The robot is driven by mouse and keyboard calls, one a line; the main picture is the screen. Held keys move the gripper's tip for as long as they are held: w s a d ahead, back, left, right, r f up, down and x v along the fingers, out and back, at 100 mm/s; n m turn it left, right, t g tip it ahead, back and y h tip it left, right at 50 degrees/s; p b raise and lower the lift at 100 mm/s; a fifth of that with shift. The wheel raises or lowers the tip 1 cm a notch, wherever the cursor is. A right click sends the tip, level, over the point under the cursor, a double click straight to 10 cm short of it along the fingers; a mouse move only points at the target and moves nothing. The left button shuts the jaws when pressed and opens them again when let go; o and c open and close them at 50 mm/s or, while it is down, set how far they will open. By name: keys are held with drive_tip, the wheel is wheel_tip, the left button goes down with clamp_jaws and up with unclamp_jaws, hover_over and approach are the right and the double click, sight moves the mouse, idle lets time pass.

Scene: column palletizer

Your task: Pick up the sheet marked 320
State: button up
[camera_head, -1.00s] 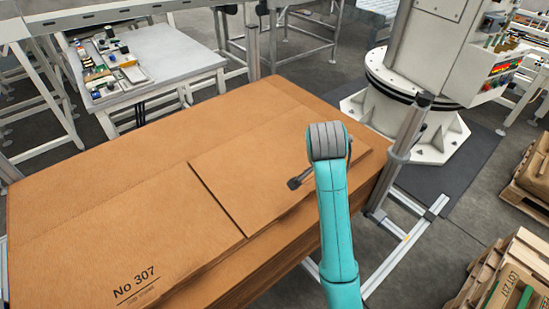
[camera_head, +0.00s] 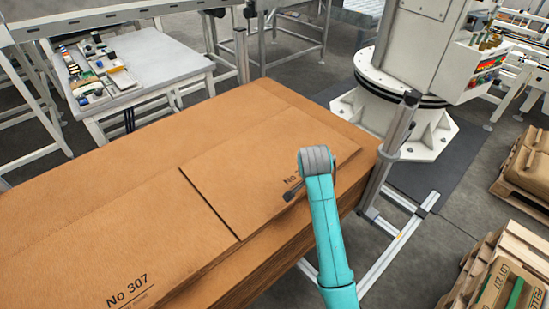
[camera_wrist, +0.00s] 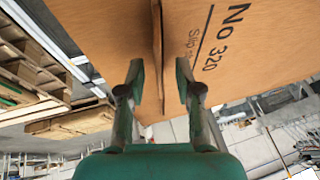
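The sheet marked 320 (camera_head: 265,150) is a brown cardboard sheet lying at the right end of the stack, beside the No 307 sheet (camera_head: 80,250). Its print is partly hidden by my arm in the head view. In the wrist view the sheet (camera_wrist: 260,50) fills the upper right, and "No 320" reads clearly. My gripper (camera_wrist: 160,82) is open, with a gap between its two fingers. A thin cardboard edge (camera_wrist: 157,50) shows between the fingertips; I cannot tell whether they touch it. In the head view the gripper is mostly hidden behind my arm.
A metal post (camera_head: 398,140) stands at the stack's right corner. A white machine pedestal (camera_head: 405,85) is behind it. A grey table (camera_head: 150,65) with small items stands at the back left. Loaded pallets (camera_head: 500,275) are at the right, with clear floor between.

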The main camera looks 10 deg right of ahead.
clamp_jaws()
idle(0.3)
